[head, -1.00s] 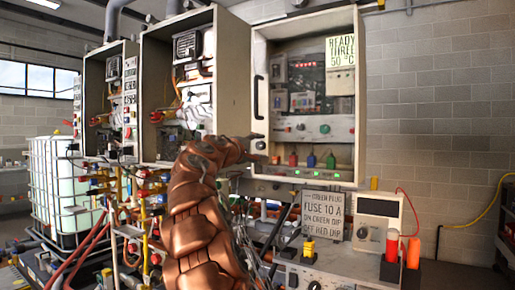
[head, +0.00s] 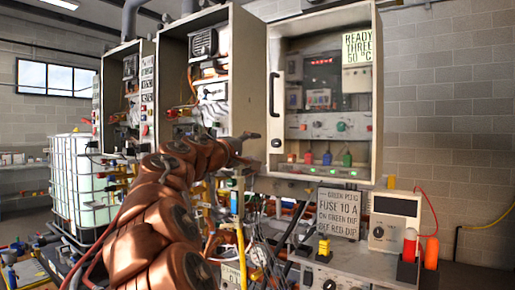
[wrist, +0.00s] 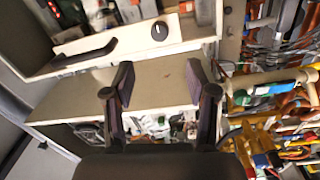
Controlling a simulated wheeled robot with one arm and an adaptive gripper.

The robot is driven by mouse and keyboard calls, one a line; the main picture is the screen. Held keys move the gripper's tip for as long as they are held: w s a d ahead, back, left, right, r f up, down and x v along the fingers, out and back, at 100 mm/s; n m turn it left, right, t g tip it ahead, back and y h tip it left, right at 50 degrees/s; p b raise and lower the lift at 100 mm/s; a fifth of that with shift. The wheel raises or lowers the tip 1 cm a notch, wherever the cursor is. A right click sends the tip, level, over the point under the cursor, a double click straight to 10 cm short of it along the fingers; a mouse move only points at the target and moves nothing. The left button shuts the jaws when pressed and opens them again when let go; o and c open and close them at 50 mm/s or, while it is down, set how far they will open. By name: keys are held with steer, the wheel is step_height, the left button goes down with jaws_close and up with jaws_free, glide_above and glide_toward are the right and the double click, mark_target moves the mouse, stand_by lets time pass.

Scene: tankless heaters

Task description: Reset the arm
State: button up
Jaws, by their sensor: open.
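My copper-coloured segmented arm rises from the bottom left of the head view. It ends in my dark gripper (head: 248,138), in front of the lower edge between the middle cabinet (head: 244,70) and the right cabinet (head: 375,100). In the wrist view my gripper (wrist: 160,82) has its two fingers spread apart with nothing between them. Beyond the fingers is a pale cabinet side panel (wrist: 155,90). It seems to be apart from the fingers, but the exact gap cannot be told.
The right cabinet has a black handle (head: 274,93) and a "READY THREE 50 °C" sign (head: 358,49). Below stand a fuse notice (head: 338,213), a meter (head: 394,219) and an orange cylinder (head: 431,253). Pipes and cables crowd the area under the cabinets. A caged white tank (head: 80,180) stands left.

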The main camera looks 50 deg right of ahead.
steer(key=shift+a, duration=0.2)
steer(key=shift+f, duration=0.1)
stand_by(0.4)
steer(key=s+a+f+y, duration=0.4)
steer(key=a+f, duration=0.4)
steer(key=f, duration=0.4)
steer(key=s+a+f+y, duration=0.35)
steer(key=a+f, duration=0.35)
steer(key=f, duration=0.5)
steer(key=s+a+f+y, duration=0.3)
steer(key=a+f+y, duration=0.2)
steer(key=a+f, duration=0.5)
steer(key=s+a+f+n+g+y, duration=0.1)
steer(key=s+a+f+g+y, duration=0.15)
steer(key=s+a+f, duration=0.65)
steer(key=s+a+f+n+g+y, duration=0.1)
steer(key=s+a+f+y, duration=0.45)
steer(key=a, duration=0.55)
step_height(320, 180, up, 16)
steer(key=t+h+p, duration=0.1)
steer(key=h+p, duration=0.1)
steer(key=p, duration=1.3)
steer(key=shift+s+d+f, duration=0.15)
steer(key=shift+s+f, duration=0.05)
steer(key=shift+s, duration=0.05)
